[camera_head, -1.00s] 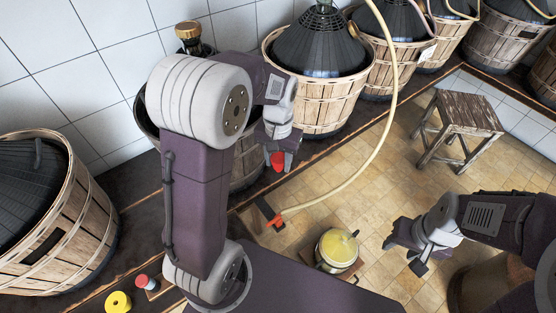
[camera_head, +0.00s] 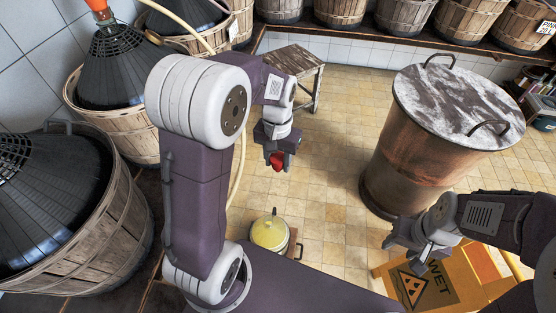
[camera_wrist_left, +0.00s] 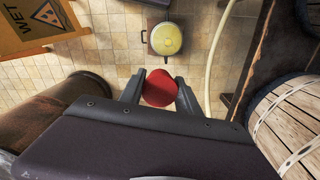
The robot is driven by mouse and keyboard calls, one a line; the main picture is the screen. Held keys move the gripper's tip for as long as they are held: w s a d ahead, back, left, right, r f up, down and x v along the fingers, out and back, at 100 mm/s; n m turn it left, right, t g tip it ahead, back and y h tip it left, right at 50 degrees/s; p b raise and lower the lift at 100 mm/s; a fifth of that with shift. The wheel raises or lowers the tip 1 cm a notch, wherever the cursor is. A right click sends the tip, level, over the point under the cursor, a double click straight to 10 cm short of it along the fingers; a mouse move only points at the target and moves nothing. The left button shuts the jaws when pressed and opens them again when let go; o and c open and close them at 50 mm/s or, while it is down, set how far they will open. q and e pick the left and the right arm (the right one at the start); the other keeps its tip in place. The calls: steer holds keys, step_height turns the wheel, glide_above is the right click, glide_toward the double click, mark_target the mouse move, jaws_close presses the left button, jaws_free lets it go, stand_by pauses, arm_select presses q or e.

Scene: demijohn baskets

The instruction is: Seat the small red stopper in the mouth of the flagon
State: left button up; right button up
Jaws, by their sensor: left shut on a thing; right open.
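The small red stopper (camera_head: 277,161) is between the fingers of my left gripper (camera_head: 278,164), held up over the tiled floor. In the left wrist view the red stopper (camera_wrist_left: 159,88) sits between the two fingertips, its round red face showing. My right gripper (camera_head: 420,262) is open and empty at the lower right, in front of a yellow wet-floor sign. I cannot tell which vessel is the flagon; no open flagon mouth is clearly in view.
Basketed demijohns (camera_head: 120,75) stand along the left and back ledges. A large lidded copper drum (camera_head: 405,150) stands right of centre. The wet-floor sign (camera_head: 450,285) is near my right arm.

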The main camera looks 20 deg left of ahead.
arm_select(q)
steer(key=shift+w+d, duration=0.2)
steer(key=shift+d, duration=0.1)
steer(key=shift+m, duration=0.4)
steer(key=shift+w+m, duration=0.25)
steer(key=shift+m, duration=0.25)
steer(key=w+a+f+m+b, duration=0.1)
steer(key=w+f+m+b, duration=0.1)
steer(key=f+m, duration=0.6)
steer(key=w+a+f+m+b, duration=0.1)
steer(key=w+f+m+b, duration=0.1)
steer(key=f+m, duration=0.55)
steer(key=s+a+f+m+b, duration=0.2)
steer(key=s+f+b, duration=0.2)
steer(key=f, duration=0.8)
steer(key=shift+s, duration=1.15)
steer(key=shift+a+m, duration=0.1)
steer(key=shift+m, duration=0.15)
